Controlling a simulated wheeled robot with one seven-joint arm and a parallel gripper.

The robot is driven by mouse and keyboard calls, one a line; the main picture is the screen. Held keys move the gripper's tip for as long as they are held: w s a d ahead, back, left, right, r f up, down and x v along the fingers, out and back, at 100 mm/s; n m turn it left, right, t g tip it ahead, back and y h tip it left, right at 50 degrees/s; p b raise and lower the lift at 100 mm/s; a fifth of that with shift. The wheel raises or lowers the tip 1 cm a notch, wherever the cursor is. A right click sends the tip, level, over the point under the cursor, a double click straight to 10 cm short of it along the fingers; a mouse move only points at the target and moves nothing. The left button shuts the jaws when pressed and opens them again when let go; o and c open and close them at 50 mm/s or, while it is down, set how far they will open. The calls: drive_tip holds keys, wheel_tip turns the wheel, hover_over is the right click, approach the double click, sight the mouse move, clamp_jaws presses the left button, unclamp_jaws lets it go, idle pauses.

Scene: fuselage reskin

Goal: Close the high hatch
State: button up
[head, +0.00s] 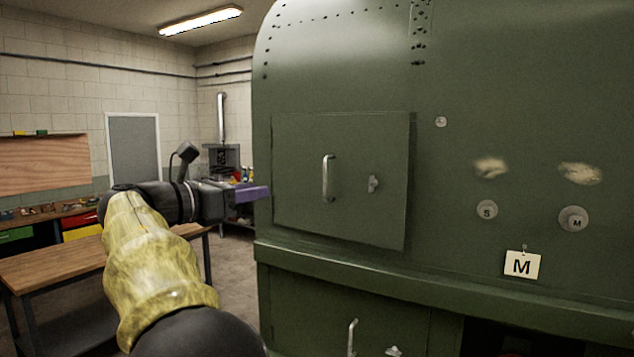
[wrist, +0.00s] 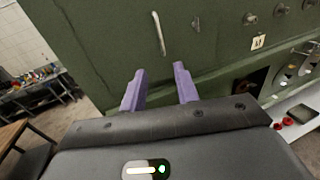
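The high hatch (head: 300,150) is a green square panel on the green fuselage, with a pale bar handle (head: 328,178) and a small latch (head: 373,183) to the handle's right. A dark line and thin edge show along its right side; I cannot tell for sure whether it is slightly ajar. My gripper (head: 258,193) is left of the hatch, apart from the handle. In the wrist view its two purple fingers (wrist: 160,90) are spread with nothing between them. The handle (wrist: 158,33) shows beyond and above the fingertips, with the latch (wrist: 196,22) to its right.
A ledge (head: 450,291) runs below the hatch. A lower hatch (head: 315,310) with its own handle (head: 351,337) is under it. A wooden table (head: 60,265) stands at the left, with some open floor between.

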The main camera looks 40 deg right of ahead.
drive_tip(key=p, duration=0.6)
approach(317, 181)
drive_tip(key=s+d+r, duration=0.2)
drive_tip(key=s+d, duration=0.2)
drive_tip(key=s, duration=0.1)
drive_tip(key=shift+w+d+f, duration=0.15)
drive_tip(key=shift+d+f, duration=0.15)
drive_tip(key=shift+d, duration=0.5)
clamp_jaws()
